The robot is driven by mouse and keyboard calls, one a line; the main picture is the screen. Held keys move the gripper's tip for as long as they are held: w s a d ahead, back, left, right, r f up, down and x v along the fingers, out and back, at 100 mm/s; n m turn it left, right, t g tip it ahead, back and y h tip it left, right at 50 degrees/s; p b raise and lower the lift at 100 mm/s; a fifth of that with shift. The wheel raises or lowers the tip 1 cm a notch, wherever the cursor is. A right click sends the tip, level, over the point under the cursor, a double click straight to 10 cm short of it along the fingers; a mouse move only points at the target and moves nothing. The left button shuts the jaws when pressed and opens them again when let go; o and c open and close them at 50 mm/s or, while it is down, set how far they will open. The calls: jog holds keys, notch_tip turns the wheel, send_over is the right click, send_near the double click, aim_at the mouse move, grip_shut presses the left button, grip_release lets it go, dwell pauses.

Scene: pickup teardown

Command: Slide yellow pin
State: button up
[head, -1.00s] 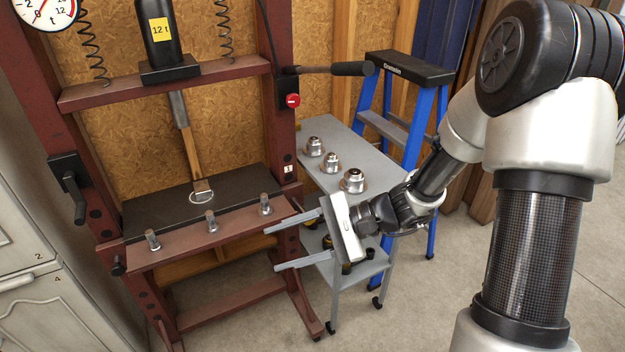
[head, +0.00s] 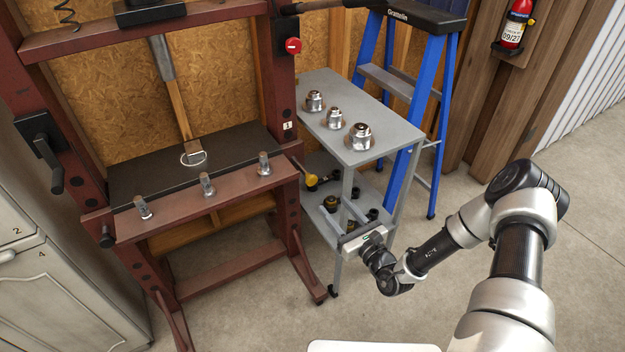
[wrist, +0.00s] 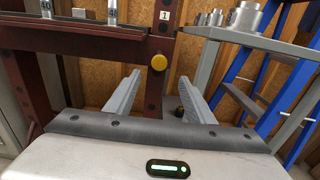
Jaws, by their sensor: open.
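The yellow pin (head: 311,180) shows its round yellow head on the right side of the red press frame's right post (head: 288,205), low beside the grey cart. In the wrist view the yellow pin (wrist: 158,62) faces me on the post, below the label "1". My gripper (head: 345,205) is open and empty, in front of the cart, to the right of and lower than the pin in the head view. In the wrist view my gripper's two fingers (wrist: 160,84) point forward, with the pin head just above and between their tips. The pin's shaft is hidden.
The grey cart (head: 375,152) carries several metal fittings on top and dark parts on its lower shelf. A blue stepladder (head: 366,52) stands behind it. The press bed (head: 130,232) holds three upright metal pins. Open floor (head: 420,295) lies in front.

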aim_at(313, 181)
jog(key=b+x, duration=0.1)
jog(key=x, duration=1.3)
jog(key=shift+w+a+b, duration=0.2)
jog(key=shift+b, duration=0.1)
